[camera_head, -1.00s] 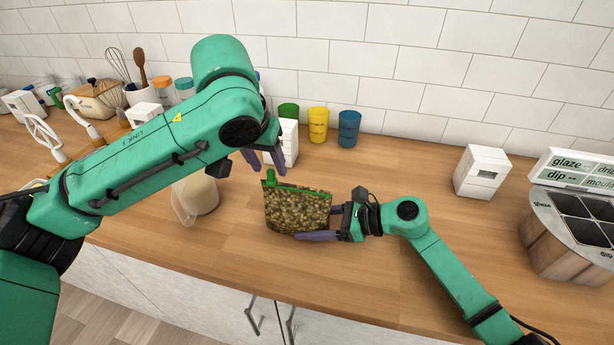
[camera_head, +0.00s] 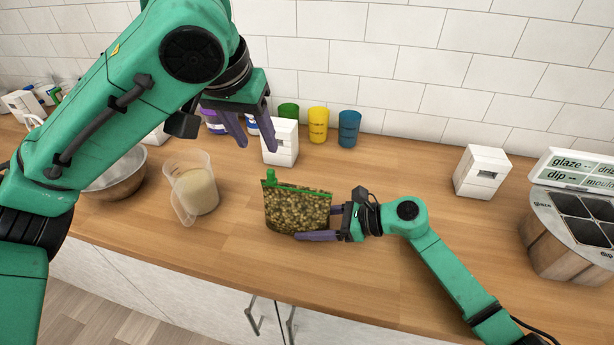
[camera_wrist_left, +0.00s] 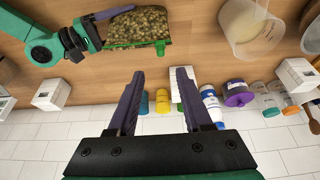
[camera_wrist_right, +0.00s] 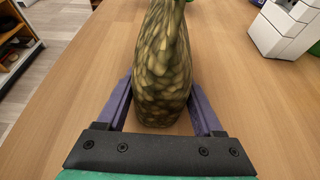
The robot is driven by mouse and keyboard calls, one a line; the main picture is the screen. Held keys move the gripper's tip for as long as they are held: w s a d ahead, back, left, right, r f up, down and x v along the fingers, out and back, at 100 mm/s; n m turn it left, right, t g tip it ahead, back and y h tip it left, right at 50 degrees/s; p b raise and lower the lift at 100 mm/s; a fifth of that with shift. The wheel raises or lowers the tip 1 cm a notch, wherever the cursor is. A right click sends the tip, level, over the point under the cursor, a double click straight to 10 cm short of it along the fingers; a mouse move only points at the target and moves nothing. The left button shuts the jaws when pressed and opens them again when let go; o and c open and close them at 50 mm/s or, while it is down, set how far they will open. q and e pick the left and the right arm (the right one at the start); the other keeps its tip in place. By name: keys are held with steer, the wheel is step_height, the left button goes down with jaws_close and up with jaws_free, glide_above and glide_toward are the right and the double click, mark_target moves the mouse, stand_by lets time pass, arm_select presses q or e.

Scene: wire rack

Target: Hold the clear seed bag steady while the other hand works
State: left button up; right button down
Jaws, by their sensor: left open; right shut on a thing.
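The clear seed bag (camera_head: 297,209), full of speckled greenish-brown seeds with a green top strip and clip, stands upright on the counter in the head view. My right gripper (camera_head: 322,222) is shut on its right side; in the right wrist view the bag (camera_wrist_right: 163,65) sits between the purple fingers (camera_wrist_right: 162,105). My left gripper (camera_head: 250,132) is open and empty, raised above and behind the bag, up and left of it. In the left wrist view the bag (camera_wrist_left: 140,25) lies beyond the open left fingers (camera_wrist_left: 160,82). The bag's far side is hidden.
A clear jug (camera_head: 197,188) with pale contents and a metal bowl (camera_head: 118,176) stand left of the bag. A white box (camera_head: 282,143) and green, yellow (camera_head: 318,124) and blue (camera_head: 349,128) cups stand behind.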

jaws_free()
arm_select(q)
steer(key=d+v, duration=0.1)
steer(key=v, duration=0.6)
steer(key=shift+a+r, duration=0.3)
steer(key=shift+a, duration=0.25)
steer(key=shift+s, duration=0.15)
arm_select(e)
steer(key=v, duration=1.1)
steer(key=shift+s+d+r, duration=0.1)
steer(key=shift+s+d, duration=0.05)
steer(key=shift+d, duration=0.2)
steer(key=shift+d+r, duration=0.1)
steer(key=shift+d, duration=0.05)
